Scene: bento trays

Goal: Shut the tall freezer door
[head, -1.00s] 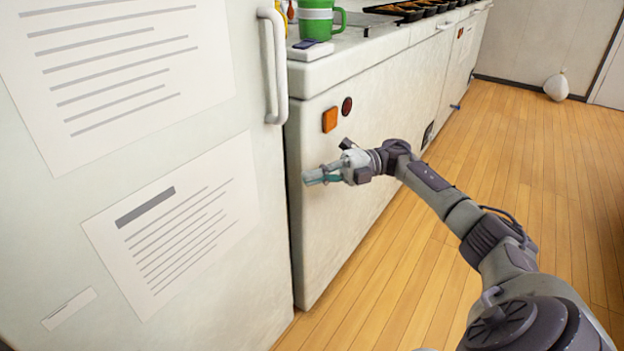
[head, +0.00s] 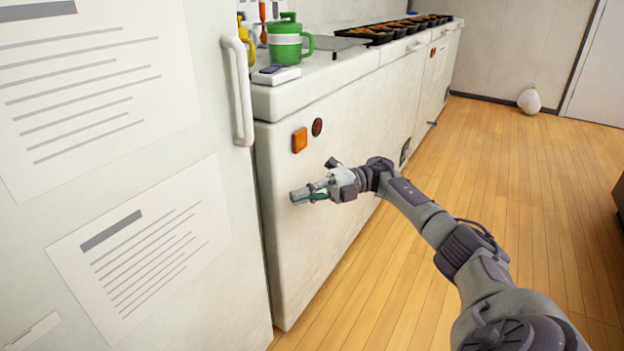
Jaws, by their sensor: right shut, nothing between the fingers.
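The tall white freezer door (head: 215,165) fills the left of the head view, with printed papers on its face. Its white vertical handle (head: 240,95) is near its right edge. I cannot tell whether the door is fully shut, as its hinge side and the freezer body are out of view. My right gripper (head: 300,196) is shut and empty. It is to the right of the door's edge, in front of the white counter's side, apart from the handle. My left gripper is not in view.
On top are a green mug (head: 286,40) and several black trays (head: 380,35) of food.

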